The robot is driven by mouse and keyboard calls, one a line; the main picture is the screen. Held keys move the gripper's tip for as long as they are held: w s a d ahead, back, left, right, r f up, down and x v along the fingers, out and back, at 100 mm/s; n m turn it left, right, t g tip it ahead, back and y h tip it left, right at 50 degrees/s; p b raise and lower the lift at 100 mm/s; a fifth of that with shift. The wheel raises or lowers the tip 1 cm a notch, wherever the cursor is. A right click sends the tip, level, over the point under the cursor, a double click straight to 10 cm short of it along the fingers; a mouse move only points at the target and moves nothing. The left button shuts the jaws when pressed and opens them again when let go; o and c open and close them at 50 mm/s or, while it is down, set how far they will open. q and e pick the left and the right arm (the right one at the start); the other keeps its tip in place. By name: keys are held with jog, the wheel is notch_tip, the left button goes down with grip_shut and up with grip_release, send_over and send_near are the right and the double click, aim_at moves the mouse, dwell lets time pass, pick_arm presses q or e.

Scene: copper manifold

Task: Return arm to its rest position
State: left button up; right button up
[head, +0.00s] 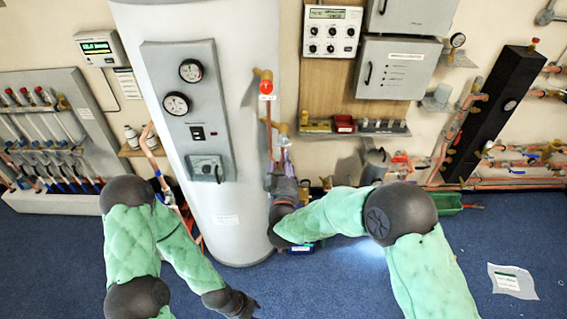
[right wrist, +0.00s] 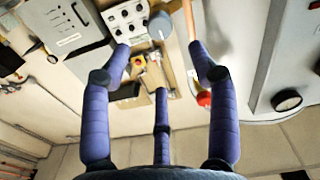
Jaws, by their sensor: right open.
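My right arm reaches in from the right with its green-covered links. Its gripper (head: 283,162) is raised beside the right side of the white tank (head: 243,215), close to a vertical copper pipe. In the right wrist view its purple fingers (right wrist: 160,62) are spread apart with nothing between them. My left arm bends down at the lower left. Its dark wrist end (head: 232,303) is low, over the blue floor at the bottom edge, and its fingers cannot be made out.
A red valve knob (head: 266,87) tops the pipe by the tank; it also shows in the right wrist view (right wrist: 204,99). A small shelf (head: 368,131) and grey boxes (head: 390,68) are on the wall. A black manifold (head: 490,115) stands right.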

dwell(0.3)
jog(key=s+d+f+m+g+y, duration=0.1)
jog(key=s+d+f+g, duration=0.15)
jog(key=f, duration=0.65)
jog(key=s+d+f+g+b, duration=0.15)
jog(key=s+f+g, duration=0.25)
jog(key=f, duration=0.4)
jog(key=s+d+f+m+g+y, duration=0.1)
jog(key=s+d+f+g, duration=0.25)
jog(key=f, duration=0.55)
jog(key=s+d+f+m+g+y, duration=0.1)
jog(key=s+f+g, duration=0.2)
jog(key=s, duration=0.8)
jog(key=s+d+f+m+g+y, duration=0.1)
jog(key=s+f+g, duration=0.3)
jog(key=s+f, duration=0.4)
jog(key=s+m+b, duration=0.1)
jog(key=s, duration=0.3)
jog(key=shift+d+g, duration=0.15)
jog(key=shift+g, duration=0.15)
